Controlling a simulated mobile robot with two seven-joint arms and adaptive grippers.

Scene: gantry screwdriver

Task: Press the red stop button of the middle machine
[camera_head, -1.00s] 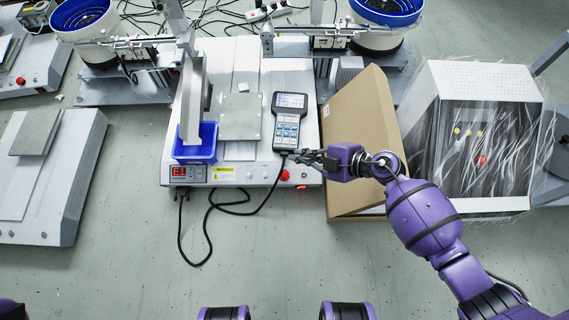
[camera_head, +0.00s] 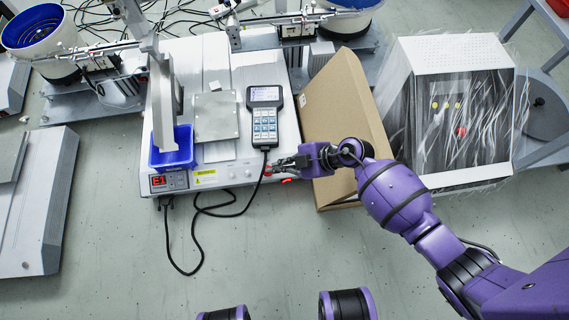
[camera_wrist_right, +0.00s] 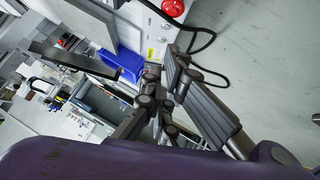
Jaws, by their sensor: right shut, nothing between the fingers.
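The middle machine (camera_head: 225,150) is a white bench unit with a red display at its front left. Its red stop button (camera_head: 268,170) is at the front right edge, partly hidden by my right gripper (camera_head: 278,164). In the wrist view a gap shows between tips and button. My left gripper is not in view.
A handheld pendant (camera_head: 265,118) lies on the machine, its black cable (camera_head: 222,211) looping over the front edge to the floor. A blue bin (camera_head: 172,150) stands at the left. A cardboard piece (camera_head: 345,110) leans at the right, close to my arm. A plastic-wrapped machine (camera_head: 455,85) stands further right.

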